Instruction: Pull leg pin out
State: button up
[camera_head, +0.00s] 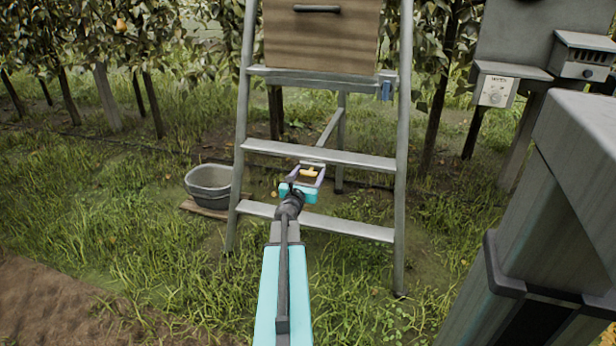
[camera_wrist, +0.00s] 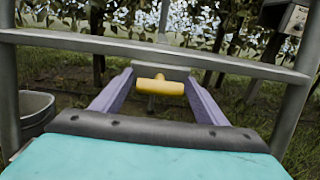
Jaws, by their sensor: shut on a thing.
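The leg pin has a yellow T-shaped handle (camera_wrist: 160,86), and it also shows in the head view (camera_head: 311,174). My gripper (camera_head: 313,168) is shut on this handle, with one purple finger on each side of it in the wrist view (camera_wrist: 160,80). The gripper is in front of the grey ladder (camera_head: 320,155), between its two lower rungs. The ladder's rear leg (camera_head: 341,135) stands behind the rungs. The pin's far end is hidden, so I cannot tell whether it sits in the leg.
A grey tub (camera_head: 211,186) stands on a wooden board left of the ladder. A wooden box (camera_head: 322,40) is on the ladder's upper part. A grey post (camera_head: 560,200) is close on the right. Grass lies around the ladder, with trees behind.

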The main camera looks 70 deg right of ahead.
jog(key=shift+s+a+f+b, duration=0.1)
jog(key=shift+s+a+b, duration=0.05)
jog(key=shift+a, duration=0.95)
jog(key=shift+s+a+b, duration=0.1)
jog(key=shift+a+b, duration=0.05)
jog(key=shift+a, duration=0.9)
jog(key=o, duration=1.4)
jog(key=shift+a, duration=0.1)
jog(key=shift+o, duration=0.4)
jog(key=a+p, duration=1.3)
jog(key=p, duration=0.2)
jog(key=shift+s+a, duration=0.3)
jog(key=shift+s, duration=0.05)
